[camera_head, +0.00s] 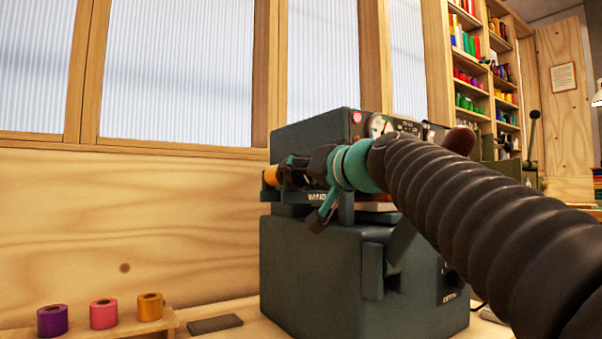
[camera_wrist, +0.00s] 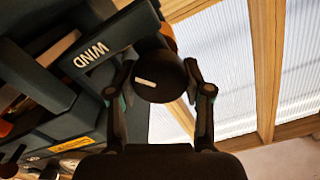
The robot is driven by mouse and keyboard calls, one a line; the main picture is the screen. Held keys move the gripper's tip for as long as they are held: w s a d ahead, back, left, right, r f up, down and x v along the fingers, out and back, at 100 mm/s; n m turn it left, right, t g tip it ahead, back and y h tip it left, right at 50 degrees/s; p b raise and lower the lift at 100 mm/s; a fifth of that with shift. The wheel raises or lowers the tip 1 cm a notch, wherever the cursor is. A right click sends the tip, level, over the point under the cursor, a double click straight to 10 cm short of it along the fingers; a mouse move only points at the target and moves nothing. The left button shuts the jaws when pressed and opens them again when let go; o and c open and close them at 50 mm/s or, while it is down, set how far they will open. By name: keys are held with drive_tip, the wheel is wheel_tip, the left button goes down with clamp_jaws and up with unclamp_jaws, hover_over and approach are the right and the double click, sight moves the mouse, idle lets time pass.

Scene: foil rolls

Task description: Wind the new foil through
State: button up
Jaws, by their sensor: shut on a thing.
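A dark grey foil machine (camera_head: 330,270) stands on the bench in the head view. My gripper (camera_head: 312,185) is at its upper left side, by a part lettered WIND. In the wrist view the WIND plate (camera_wrist: 90,52) shows beside a round black knob (camera_wrist: 158,76) with a pale mark. My gripper (camera_wrist: 166,90) has a finger on each side of this knob and is shut on it. An orange foil roll (camera_head: 270,176) shows at the machine's left end; an orange edge shows behind the knob in the wrist view. The foil's path is hidden by my arm and gripper.
Purple (camera_head: 52,321), pink (camera_head: 103,314) and gold (camera_head: 150,306) rolls stand on a low wooden rack at the lower left. A flat dark pad (camera_head: 215,324) lies between rack and machine. A wooden wall and windows are behind; shelves (camera_head: 470,70) stand at the right.

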drive_tip(key=m+p, duration=0.1)
drive_tip(key=m, duration=0.4)
drive_tip(key=shift+d+m, duration=0.1)
drive_tip(key=shift+m, duration=0.2)
drive_tip(key=m+p, duration=0.1)
drive_tip(key=m, duration=0.4)
drive_tip(key=shift+m, duration=0.4)
drive_tip(key=shift+w+f, duration=0.1)
drive_tip(key=o, duration=1.2)
drive_tip(key=v, duration=1.2)
drive_tip(key=shift+f, duration=0.1)
